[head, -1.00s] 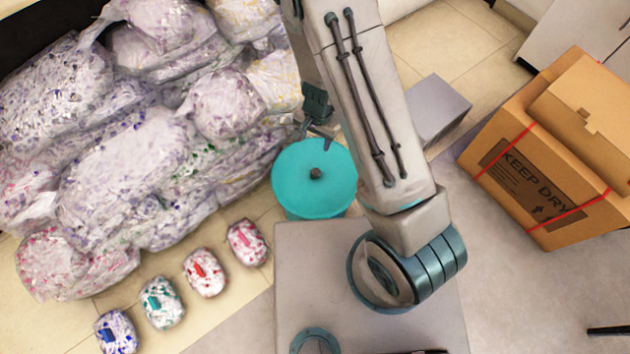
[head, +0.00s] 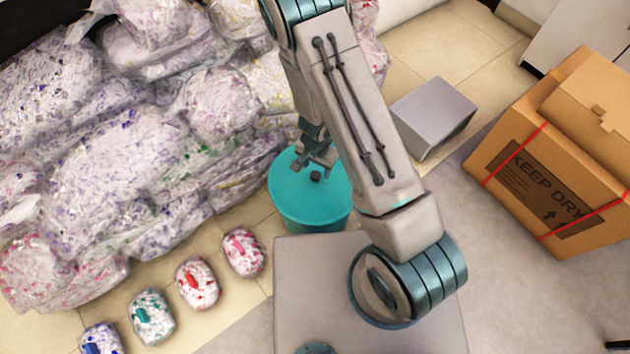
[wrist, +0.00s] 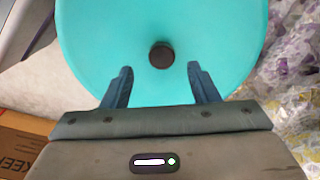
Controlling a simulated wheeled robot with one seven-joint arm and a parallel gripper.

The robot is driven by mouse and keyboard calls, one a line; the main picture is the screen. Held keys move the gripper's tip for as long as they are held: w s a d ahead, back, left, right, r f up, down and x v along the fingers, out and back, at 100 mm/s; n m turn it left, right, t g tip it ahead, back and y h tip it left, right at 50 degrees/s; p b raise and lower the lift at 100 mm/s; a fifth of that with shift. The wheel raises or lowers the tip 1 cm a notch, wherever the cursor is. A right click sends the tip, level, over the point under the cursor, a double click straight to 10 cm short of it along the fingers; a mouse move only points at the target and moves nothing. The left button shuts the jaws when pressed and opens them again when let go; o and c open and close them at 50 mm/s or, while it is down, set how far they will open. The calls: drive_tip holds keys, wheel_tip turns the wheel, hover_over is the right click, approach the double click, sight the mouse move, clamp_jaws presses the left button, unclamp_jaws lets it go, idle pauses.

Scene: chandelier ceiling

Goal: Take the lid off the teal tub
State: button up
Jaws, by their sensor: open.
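The teal tub (head: 313,212) stands on the floor just beyond my base, with its round teal lid (head: 298,194) on top. A small dark knob (head: 316,176) sits at the lid's middle. In the wrist view the lid (wrist: 100,35) fills the upper picture, and the knob (wrist: 161,55) lies ahead of and between the two fingertips. My gripper (head: 318,160) is over the lid's far part, close to the knob. In the wrist view my gripper (wrist: 160,70) is open, with nothing between its fingers. Its height above the lid is hard to tell.
Large clear bags of coloured scraps (head: 110,160) are piled left of the tub. Several small wrapped bundles (head: 197,284) lie on the floor in front of them. A grey box (head: 433,115) stands right of my arm, and a cardboard box (head: 550,170) is farther right.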

sight(315, 175)
wheel_tip(315, 175, down, 4)
drive_tip(key=shift+a+f+b, duration=0.1)
drive_tip(key=shift+a+b, duration=0.05)
drive_tip(key=shift+b, duration=0.9)
drive_tip(key=c, duration=1.1)
drive_tip(key=shift+c, duration=0.2)
drive_tip(key=shift+r, duration=0.25)
